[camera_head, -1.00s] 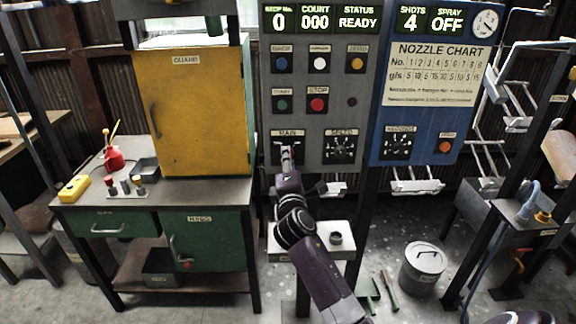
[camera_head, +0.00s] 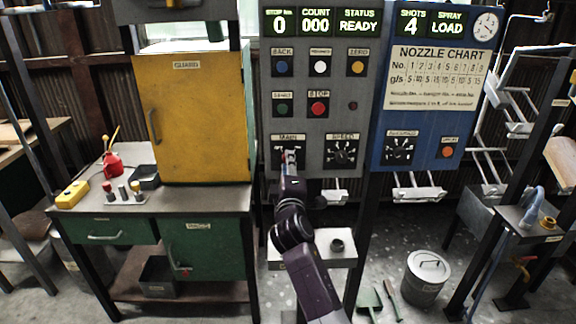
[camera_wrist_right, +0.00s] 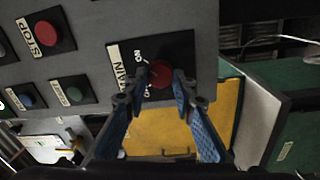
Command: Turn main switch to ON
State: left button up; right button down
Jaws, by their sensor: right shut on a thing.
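The main switch is a red knob on a black plate (camera_head: 278,143) labelled MAIN, low on the left of the grey control panel. In the right wrist view the red knob (camera_wrist_right: 160,74) shows, with ON printed beside it. The other position label is partly hidden, and I cannot tell exactly where the knob points. My right gripper (camera_head: 290,160) is at the switch. In the wrist view its two blue-padded fingers (camera_wrist_right: 158,92) stand on either side of the knob, shut on it. My left gripper is not in view.
The speed dial (camera_head: 342,152) sits just right of the switch, and the red STOP button (camera_head: 318,109) is above. The yellow guard cabinet (camera_head: 203,120) stands left. The panel displays read READY and LOAD.

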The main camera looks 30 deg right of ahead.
jog(key=shift+f, duration=0.1)
jog(key=c, duration=1.6)
grip_release()
jog(key=v, duration=1.2)
jog(key=shift+f, duration=0.1)
